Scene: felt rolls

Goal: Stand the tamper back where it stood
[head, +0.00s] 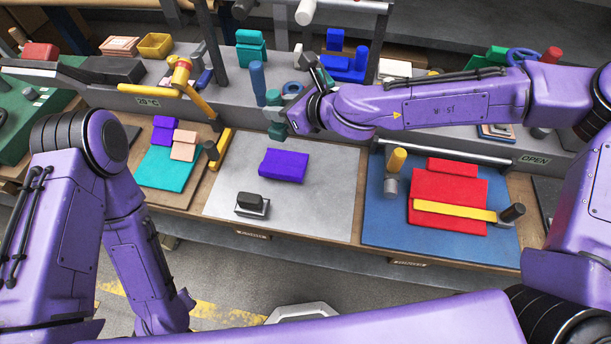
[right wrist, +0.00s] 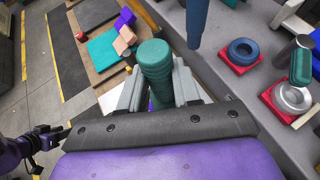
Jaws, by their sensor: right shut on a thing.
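My right gripper (head: 283,115) is shut on a teal, rounded, stepped handle (right wrist: 155,70), which I take to be the tamper. In the right wrist view the tamper stands between the pale grey fingers (right wrist: 158,92). My left gripper is outside the head view; a small dark gripper-like part (right wrist: 48,138) shows in the right wrist view, its jaws unclear.
A blue cylinder (head: 258,84) stands on the shelf close to my right gripper. A blue ring (right wrist: 242,50) and a grey ring (right wrist: 291,97) sit on red bases. The grey mat (head: 325,205) below holds a purple felt block (head: 283,165) and a dark-handled block (head: 252,204).

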